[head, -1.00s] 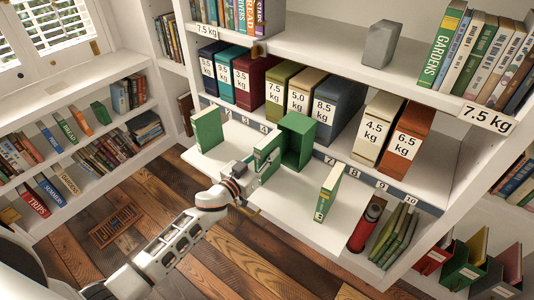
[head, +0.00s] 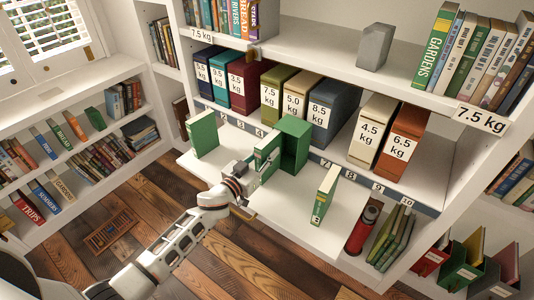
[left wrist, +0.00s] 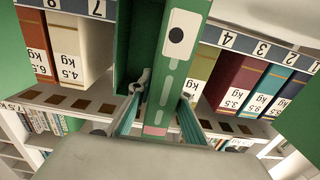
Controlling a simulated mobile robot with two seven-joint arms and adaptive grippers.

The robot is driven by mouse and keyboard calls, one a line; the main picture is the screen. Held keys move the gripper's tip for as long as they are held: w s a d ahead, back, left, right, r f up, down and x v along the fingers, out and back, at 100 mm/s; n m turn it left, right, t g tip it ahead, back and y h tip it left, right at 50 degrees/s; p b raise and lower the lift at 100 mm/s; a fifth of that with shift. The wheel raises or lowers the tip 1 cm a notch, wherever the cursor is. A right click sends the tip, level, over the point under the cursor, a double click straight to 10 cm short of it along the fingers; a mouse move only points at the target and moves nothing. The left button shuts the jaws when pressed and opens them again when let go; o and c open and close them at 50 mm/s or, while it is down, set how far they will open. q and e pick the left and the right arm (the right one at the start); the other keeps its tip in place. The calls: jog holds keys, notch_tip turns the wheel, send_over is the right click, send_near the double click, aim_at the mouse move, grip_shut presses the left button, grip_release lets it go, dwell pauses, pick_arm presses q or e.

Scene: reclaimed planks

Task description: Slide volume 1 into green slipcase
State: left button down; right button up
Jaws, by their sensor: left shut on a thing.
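My left gripper (head: 254,172) is shut on a green book, volume 1 (head: 267,149), held upright over the white pull-out board. In the left wrist view, the book (left wrist: 175,75) shows a spine with a single black dot on a white patch, between the two fingers (left wrist: 160,118). The green slipcase (head: 295,145) stands on the board just right of the book in the head view. In the left wrist view, the slipcase (left wrist: 137,40) has a dark open inside and is partly hidden by the book. I cannot tell whether they touch. My right gripper is not in view.
Another green book (head: 203,134) stands at the board's left end. A cream and green book (head: 325,194) stands on the right part of the board (head: 290,210). Weight-labelled boxes, such as the blue 8.5 kg one (head: 332,107), line the shelf behind.

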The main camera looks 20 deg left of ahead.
aim_at(258, 162)
pick_arm(q)
jog(key=shift+x, duration=1.1)
jog(key=c, duration=1.8)
grip_release()
jog(key=shift+o, duration=0.2)
jog(key=shift+s, duration=0.15)
jog(key=v, duration=1.2)
jog(key=shift+r, duration=0.15)
jog(key=shift+c, duration=0.4)
